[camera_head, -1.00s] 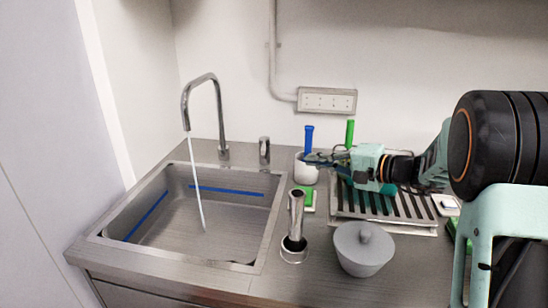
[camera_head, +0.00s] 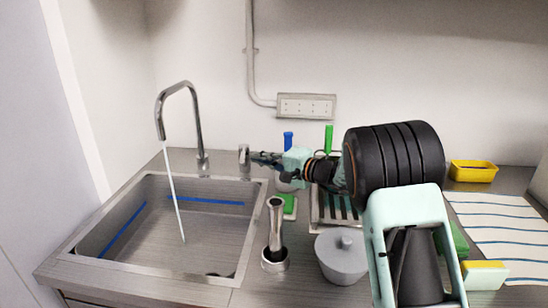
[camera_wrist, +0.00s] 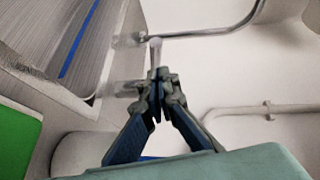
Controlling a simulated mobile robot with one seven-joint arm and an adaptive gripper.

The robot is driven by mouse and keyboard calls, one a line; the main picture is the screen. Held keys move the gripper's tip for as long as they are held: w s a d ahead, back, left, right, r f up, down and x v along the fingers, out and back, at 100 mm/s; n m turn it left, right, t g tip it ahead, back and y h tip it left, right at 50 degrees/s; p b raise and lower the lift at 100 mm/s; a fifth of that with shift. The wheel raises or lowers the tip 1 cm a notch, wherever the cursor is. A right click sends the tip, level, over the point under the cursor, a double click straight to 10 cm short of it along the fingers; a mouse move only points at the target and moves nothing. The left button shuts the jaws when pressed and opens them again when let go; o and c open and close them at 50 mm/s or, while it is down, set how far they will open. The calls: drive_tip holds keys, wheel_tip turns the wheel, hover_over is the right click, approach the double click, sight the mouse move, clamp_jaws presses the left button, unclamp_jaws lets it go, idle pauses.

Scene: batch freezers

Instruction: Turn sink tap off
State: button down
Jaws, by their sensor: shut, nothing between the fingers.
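The sink tap (camera_head: 180,90) is a curved metal spout at the back of the sink, and a thin stream of water (camera_head: 174,195) falls from it into the basin. A short metal handle (camera_head: 244,158) stands on the counter to the right of the spout. My gripper (camera_head: 256,158) is shut and empty, with its fingertips right at the handle; whether they touch it I cannot tell. In the wrist view the shut fingers (camera_wrist: 157,78) point at a metal part of the tap fittings (camera_wrist: 125,90). The arm reaches in from the right.
The sink basin (camera_head: 90,255) is at the left. An upright metal cylinder (camera_head: 275,225) and a grey lidded pot (camera_head: 340,262) stand in front of the arm. Brushes (camera_head: 328,140), a drying rack (camera_head: 320,212) and a yellow container (camera_head: 473,171) are to the right.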

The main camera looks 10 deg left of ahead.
sight(242, 159)
drive_tip(key=shift+s+a+f, duration=0.15)
drive_tip(key=shift+s+a, duration=0.05)
drive_tip(key=shift+a, duration=0.5)
drive_tip(key=shift+s+a+b, duration=0.35)
drive_tip(key=shift+a+b, duration=0.45)
drive_tip(key=shift+b, duration=0.75)
drive_tip(key=shift+s+a+b, duration=0.35)
drive_tip(key=shift+a+b, duration=0.45)
drive_tip(key=shift+b, duration=0.75)
